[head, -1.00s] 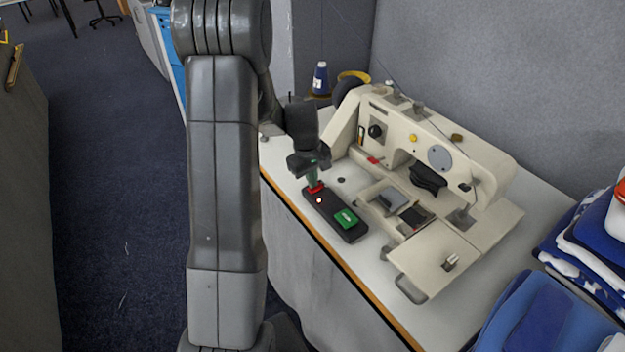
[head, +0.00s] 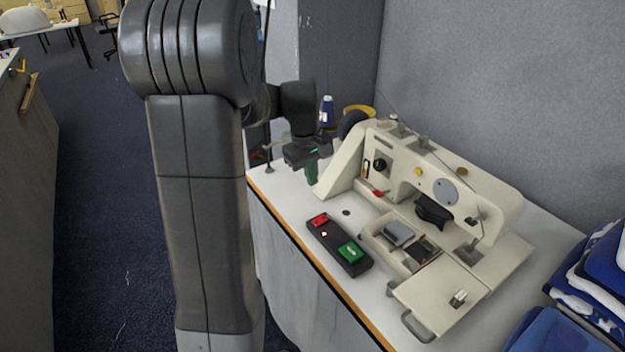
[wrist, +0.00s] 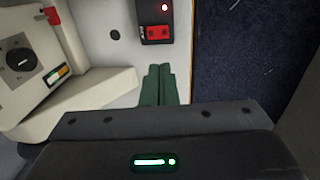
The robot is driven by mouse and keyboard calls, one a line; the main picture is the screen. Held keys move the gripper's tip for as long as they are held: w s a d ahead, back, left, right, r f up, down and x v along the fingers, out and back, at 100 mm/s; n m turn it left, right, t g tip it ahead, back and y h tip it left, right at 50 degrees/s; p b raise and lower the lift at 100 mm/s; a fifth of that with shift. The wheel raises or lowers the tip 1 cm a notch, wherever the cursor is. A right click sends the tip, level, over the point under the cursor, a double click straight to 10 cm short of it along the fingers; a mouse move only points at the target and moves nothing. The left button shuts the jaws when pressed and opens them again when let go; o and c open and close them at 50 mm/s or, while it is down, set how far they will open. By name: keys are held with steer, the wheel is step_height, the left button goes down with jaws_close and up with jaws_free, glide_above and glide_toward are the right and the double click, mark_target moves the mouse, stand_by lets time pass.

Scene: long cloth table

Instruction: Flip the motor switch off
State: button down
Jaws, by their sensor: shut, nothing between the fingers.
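The motor switch (head: 340,246) is a black box lying on the white table, with a red button (head: 320,220) at its far end and a green button (head: 351,251) at its near end. A small light between them glows pale red. In the wrist view its red end (wrist: 156,33) shows at the top, and the green button is out of frame. My gripper (head: 312,174) is above the table, behind and apart from the switch. Its green fingers (wrist: 159,72) are together with nothing between them, and a gap separates them from the red button.
A cream sewing machine (head: 445,180) stands to the right of the switch, close to my gripper. A blue thread spool (head: 327,111) stands behind. Folded blue cloth (head: 590,265) lies at the right. The table's front edge (head: 315,262) runs just left of the switch.

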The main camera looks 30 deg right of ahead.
mark_target(324, 219)
steer(key=shift+d, duration=0.1)
steer(key=shift+s+d+r+b, duration=0.25)
steer(key=shift+d+b, duration=0.35)
steer(key=shift+b, duration=0.5)
steer(key=shift+s+f, duration=0.1)
steer(key=f, duration=0.4)
steer(key=d+f, duration=0.1)
steer(key=f, duration=0.8)
steer(key=shift+d+f, duration=0.35)
steer(key=shift+f, duration=0.05)
